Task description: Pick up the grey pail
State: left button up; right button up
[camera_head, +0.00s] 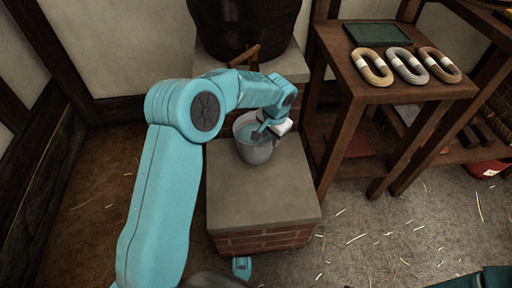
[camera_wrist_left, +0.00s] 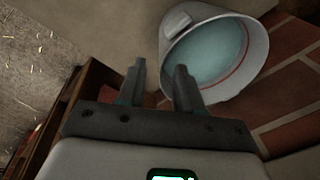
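The grey pail (camera_head: 256,153) stands upright on the stone top of a brick block, with bluish liquid inside. It also shows in the left wrist view (camera_wrist_left: 257,68), its mouth towards the camera. My left gripper (camera_head: 264,131) is at the pail's rim, partly hidden by its own wrist in the head view. In the left wrist view its two fingers (camera_wrist_left: 160,78) are apart, one overlapping the pail's mouth and the other just outside the rim. I cannot tell whether they touch the pail.
The brick block (camera_head: 265,200) has bare stone in front of the pail. A dark barrel (camera_head: 240,25) with a wooden tap stands behind. A wooden table (camera_head: 330,45) to the right holds a green tray (camera_head: 376,34) and three rope coils (camera_head: 408,66). The floor at lower right is open, with straw.

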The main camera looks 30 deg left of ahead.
aim_at(269, 149)
pick_arm(q)
jog(key=f, duration=0.3)
jog(key=shift+w+a+b, duration=0.15)
jog(key=shift+a+b, duration=0.15)
jog(key=f+b, duration=0.2)
jog(key=f, duration=0.1)
jog(key=w+f, duration=0.1)
jog(key=f, duration=0.1)
jog(key=shift+a+b, duration=0.3)
jog(key=shift+b, duration=0.1)
jog(key=shift+r, duration=0.1)
grip_shut()
